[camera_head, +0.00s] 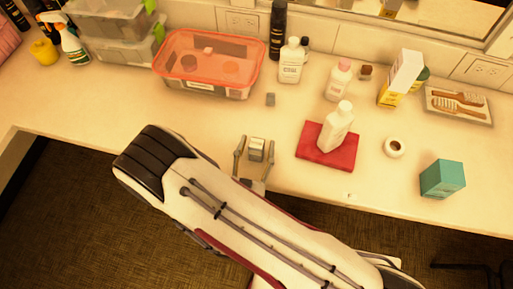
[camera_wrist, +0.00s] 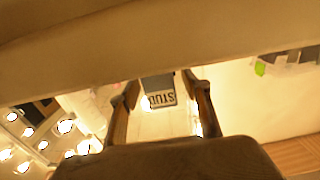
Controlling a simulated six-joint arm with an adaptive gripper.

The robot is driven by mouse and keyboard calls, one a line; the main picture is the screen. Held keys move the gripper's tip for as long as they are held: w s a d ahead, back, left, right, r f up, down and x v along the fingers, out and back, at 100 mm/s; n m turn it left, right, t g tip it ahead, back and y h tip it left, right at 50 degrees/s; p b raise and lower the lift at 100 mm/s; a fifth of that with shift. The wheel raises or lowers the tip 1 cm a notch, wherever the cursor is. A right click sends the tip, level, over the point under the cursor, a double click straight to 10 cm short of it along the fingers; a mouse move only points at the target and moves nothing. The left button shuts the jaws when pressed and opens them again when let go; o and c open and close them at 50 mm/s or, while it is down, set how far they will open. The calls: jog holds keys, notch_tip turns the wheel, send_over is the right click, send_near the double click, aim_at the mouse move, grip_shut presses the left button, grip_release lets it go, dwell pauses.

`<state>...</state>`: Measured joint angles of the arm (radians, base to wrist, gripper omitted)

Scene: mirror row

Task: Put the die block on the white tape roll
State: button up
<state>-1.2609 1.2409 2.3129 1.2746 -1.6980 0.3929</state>
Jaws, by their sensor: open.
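My gripper (camera_head: 254,157) is open near the front of the counter, with its fingers spread either side of a small pale block (camera_head: 256,149). In the wrist view this block (camera_wrist: 159,92) is grey with a pale lettered face and shows between the two fingers (camera_wrist: 160,100). I cannot tell whether the fingers touch it. A small grey cube (camera_head: 270,99) stands farther back on the counter. I cannot tell for sure which of these two is the die block. The white tape roll (camera_head: 400,154) lies on the counter at the right, apart from my gripper, with its dark hole upward.
A red cloth (camera_head: 312,154) bearing a white bottle (camera_head: 337,128) lies between my gripper and the roll. A teal box (camera_head: 442,179) stands right of the roll. Behind are a red-lidded container (camera_head: 208,62), bottles and a brush tray (camera_head: 459,106). The counter's front edge is close.

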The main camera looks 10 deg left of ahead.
aim_at(256, 143)
dwell(0.5)
grip_shut()
jog(key=shift+r, duration=0.15)
jog(key=shift+r, duration=4.8)
jog(key=shift+f, duration=0.1)
jog(key=shift+f, duration=3.45)
